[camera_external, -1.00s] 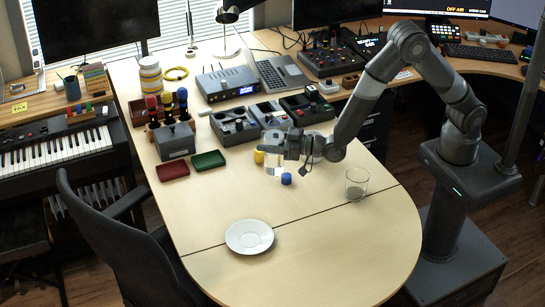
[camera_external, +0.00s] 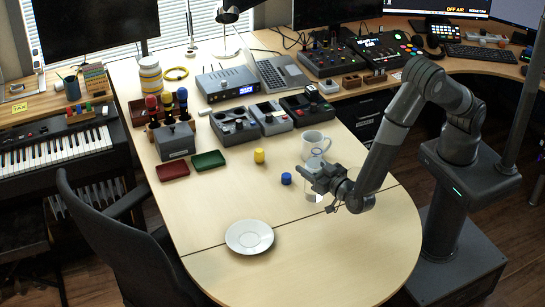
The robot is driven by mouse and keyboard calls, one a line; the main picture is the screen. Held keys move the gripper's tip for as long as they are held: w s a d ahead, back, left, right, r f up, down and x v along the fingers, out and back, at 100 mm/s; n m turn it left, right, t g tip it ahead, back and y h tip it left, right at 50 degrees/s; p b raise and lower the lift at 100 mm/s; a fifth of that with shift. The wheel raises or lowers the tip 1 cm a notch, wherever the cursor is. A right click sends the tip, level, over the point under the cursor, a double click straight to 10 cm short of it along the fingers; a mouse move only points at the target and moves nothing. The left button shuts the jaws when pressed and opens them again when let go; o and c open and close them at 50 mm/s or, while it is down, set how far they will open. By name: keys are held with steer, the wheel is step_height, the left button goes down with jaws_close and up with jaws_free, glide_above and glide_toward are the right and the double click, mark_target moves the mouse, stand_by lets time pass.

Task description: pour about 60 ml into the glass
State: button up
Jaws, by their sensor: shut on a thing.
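My gripper (camera_external: 314,176) is over the right part of the table, shut on a small clear vessel (camera_external: 313,195) that shows partly below the fingers. The vessel looks about upright; its contents are too small to make out. The clear drinking glass, seen in the earlier frame at the right of the table, does not show now; my wrist and forearm cover that spot. I cannot tell the gap between the held vessel and the glass.
A white mug (camera_external: 313,146) stands just behind my gripper. A blue cap-like piece (camera_external: 286,178) and a yellow one (camera_external: 259,156) lie to its left. A white saucer (camera_external: 249,236) sits at the front left. Red (camera_external: 173,171) and green (camera_external: 208,161) trays lie further back. The front right tabletop is clear.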

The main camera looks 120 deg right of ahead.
steer(key=s+a+f+m+g, duration=0.2)
steer(key=s+a+g, duration=0.1)
steer(key=s+a, duration=0.2)
steer(key=shift+s+f+g+h, duration=0.25)
steer(key=shift+s+g+h, duration=0.05)
steer(key=shift+g, duration=0.1)
steer(key=shift+m, duration=0.7)
steer(key=f+m+y, duration=0.1)
steer(key=m, duration=0.2)
steer(key=w+f+m+t+y, duration=0.1)
steer(key=m, duration=0.2)
steer(key=f+m+t+y, duration=0.1)
steer(key=f+m, duration=0.1)
steer(key=m, duration=0.2)
steer(key=shift+w+a+f, duration=0.1)
steer(key=shift+w+a, duration=0.15)
steer(key=shift+a, duration=0.05)
steer(key=shift+s+d+r+m+t+y, duration=0.15)
steer(key=shift+r+m+t, duration=0.1)
steer(key=shift+r+m, duration=0.45)
steer(key=shift+s+a+r+m+t+y, duration=0.15)
steer(key=shift+r+m+t, duration=0.1)
steer(key=shift+r+m, duration=0.4)
steer(key=shift+w+m+t+p, duration=0.15)
steer(key=shift+m+t+p, duration=0.15)
steer(key=shift+m+p, duration=0.25)
stand_by(2.1)
